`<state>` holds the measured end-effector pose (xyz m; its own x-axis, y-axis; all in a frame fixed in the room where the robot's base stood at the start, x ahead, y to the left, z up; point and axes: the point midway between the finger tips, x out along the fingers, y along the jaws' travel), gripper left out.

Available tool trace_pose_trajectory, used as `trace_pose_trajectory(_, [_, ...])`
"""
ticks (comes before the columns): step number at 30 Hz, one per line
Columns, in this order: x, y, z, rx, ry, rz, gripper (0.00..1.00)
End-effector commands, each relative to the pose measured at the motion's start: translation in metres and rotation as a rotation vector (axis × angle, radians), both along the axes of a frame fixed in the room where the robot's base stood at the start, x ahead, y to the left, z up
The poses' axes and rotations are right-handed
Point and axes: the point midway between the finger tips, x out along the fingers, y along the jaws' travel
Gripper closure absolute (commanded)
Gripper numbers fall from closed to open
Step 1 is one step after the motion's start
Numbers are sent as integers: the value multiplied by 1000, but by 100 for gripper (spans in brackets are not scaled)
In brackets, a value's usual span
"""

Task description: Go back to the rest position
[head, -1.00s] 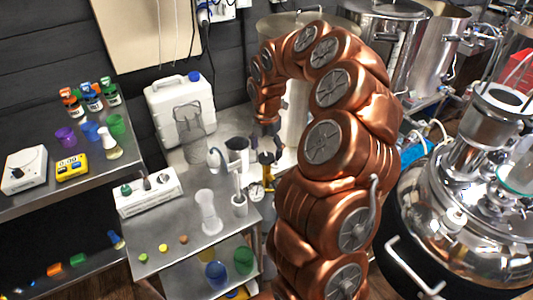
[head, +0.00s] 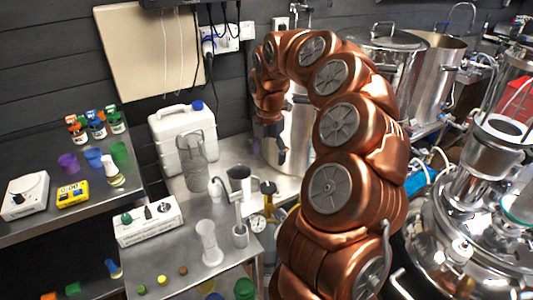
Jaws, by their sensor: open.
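My copper-coloured arm arches up through the middle of the head view and bends down to the left at its far end. My gripper (head: 272,150) hangs at that end, dark and pointing down, in front of a steel pot (head: 298,135). It is small in the view and seems open, with nothing visible in it. It is above and behind the steel bench (head: 180,262), to the right of the grey mug (head: 240,180), and apart from both.
A white canister (head: 172,135) and wire-mesh cylinder (head: 192,162) stand left of the gripper. The bench holds a white instrument (head: 148,222), a clear cylinder (head: 209,243) and small coloured pieces. A side shelf (head: 95,205) holds bottles. Large steel vessels (head: 465,235) crowd the right.

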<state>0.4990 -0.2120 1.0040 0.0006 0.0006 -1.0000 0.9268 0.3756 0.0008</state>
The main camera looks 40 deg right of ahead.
Motion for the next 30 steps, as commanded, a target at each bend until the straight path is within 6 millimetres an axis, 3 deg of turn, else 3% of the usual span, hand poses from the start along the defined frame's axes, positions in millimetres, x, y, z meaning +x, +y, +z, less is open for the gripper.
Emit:
trace_pose_trajectory(10, [-1,6,3,2,-1,-15,20])
trace_pose_trajectory(16, [-19,56,23,17,-12,-158,20])
trace_pose_trajectory(24, [-82,135,41,21,13,-519,20])
trace_pose_trajectory(30, [-139,173,40,-4,41,-839,20])
